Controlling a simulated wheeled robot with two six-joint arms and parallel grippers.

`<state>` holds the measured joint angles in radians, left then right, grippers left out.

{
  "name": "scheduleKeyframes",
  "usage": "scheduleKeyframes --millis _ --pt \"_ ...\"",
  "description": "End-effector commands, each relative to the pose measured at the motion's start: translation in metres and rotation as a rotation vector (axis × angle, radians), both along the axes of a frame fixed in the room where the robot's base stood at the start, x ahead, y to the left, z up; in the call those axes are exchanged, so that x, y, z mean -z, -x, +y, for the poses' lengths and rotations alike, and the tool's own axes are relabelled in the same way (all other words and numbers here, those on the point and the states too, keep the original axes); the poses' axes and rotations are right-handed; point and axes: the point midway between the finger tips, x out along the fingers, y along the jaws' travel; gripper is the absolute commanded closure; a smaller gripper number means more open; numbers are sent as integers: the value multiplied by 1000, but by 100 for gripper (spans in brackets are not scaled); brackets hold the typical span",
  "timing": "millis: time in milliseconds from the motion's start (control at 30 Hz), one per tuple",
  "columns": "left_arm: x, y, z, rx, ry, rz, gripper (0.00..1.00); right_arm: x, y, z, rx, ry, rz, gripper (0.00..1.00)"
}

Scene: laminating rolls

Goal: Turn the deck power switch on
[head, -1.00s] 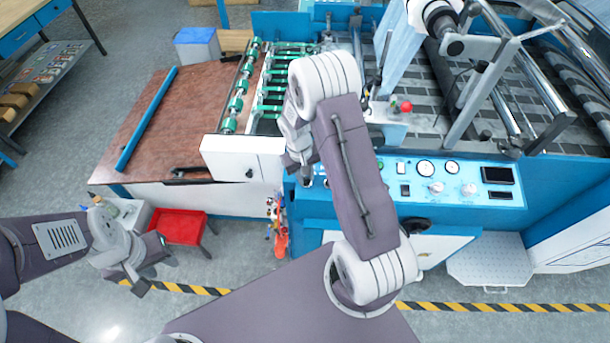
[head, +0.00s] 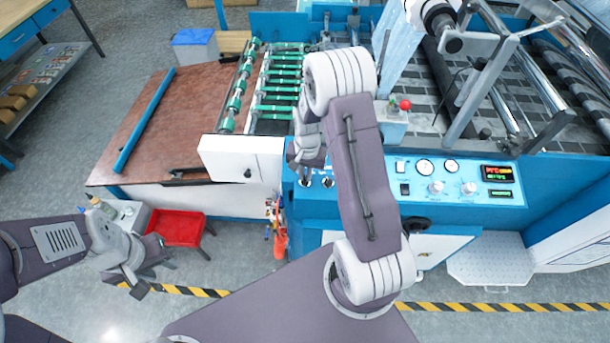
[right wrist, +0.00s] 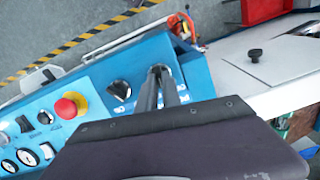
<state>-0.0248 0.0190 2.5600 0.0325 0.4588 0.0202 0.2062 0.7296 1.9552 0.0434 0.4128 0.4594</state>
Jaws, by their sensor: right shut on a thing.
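The deck power switch appears to be the black rotary knob (right wrist: 157,72) on the blue control panel (right wrist: 91,92); its label is not readable. My right gripper (right wrist: 163,88) is shut on this knob, and its fingers cover most of it. A second black rotary knob (right wrist: 119,90) sits beside it, apart from the fingers. In the head view my right gripper (head: 304,180) is at the panel's left end, partly hidden by my arm. The panel display (head: 497,174) is lit with red and green digits. My left gripper (head: 152,277) hangs empty at the lower left, fingers apart.
A red emergency button (right wrist: 70,105) lies on the panel near the knobs. A white box (head: 243,158) stands left of the panel. A red stool (head: 180,229) and an orange container (head: 281,243) are below. Floor with striped tape (head: 450,306) lies in front.

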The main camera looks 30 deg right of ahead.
Motion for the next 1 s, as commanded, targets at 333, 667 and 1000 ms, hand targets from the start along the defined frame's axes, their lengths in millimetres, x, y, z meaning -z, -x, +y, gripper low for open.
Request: scheduleKeyframes --millis 333,667,1000 --pt "2 0 0 0 0 0 64 3 5 0 241 -48 -19 100" --pt "3 0 0 0 0 0 64 4 7 0 352 -71 -27 100" --pt "3 0 0 0 0 0 64 5 8 0 374 -75 -26 100"
